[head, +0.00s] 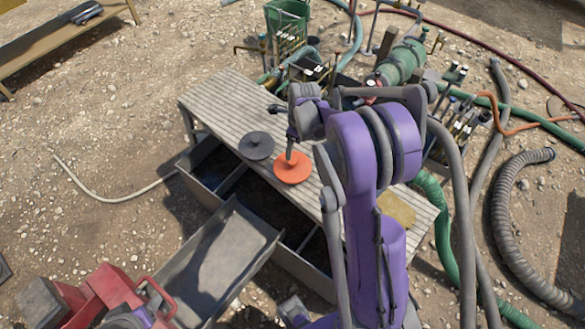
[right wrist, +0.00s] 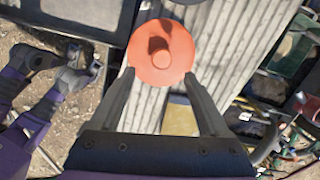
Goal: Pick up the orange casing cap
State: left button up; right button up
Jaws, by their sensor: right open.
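The orange casing cap (head: 293,168) is a round disc with a raised knob, lying on the slatted bench top (head: 222,92). In the right wrist view the cap (right wrist: 160,62) lies just beyond and between the fingertips. My right gripper (head: 291,146) is open and empty above the cap, fingers pointing down; its two fingers also show in the right wrist view (right wrist: 158,76). I cannot tell whether they touch the cap. My left gripper (head: 293,308) is low at the bottom of the head view, away from the cap; its jaws are unclear.
A dark grey cap (head: 256,146) lies left of the orange one. A tan flat piece (head: 397,208) lies toward the bench's right end. A divided mud tank (head: 207,185) with a sloping metal chute (head: 223,262) stands along the bench's near side. Pipes and valves crowd the far side.

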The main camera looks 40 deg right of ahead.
aim_at(292, 160)
jog(key=f, duration=0.4)
jog(key=shift+w+f, duration=0.25)
jog(key=shift+w, duration=0.1)
notch_tip(292, 160, down, 5)
jog(key=shift+w+f, duration=0.1)
jog(key=shift+f, duration=0.05)
grip_shut()
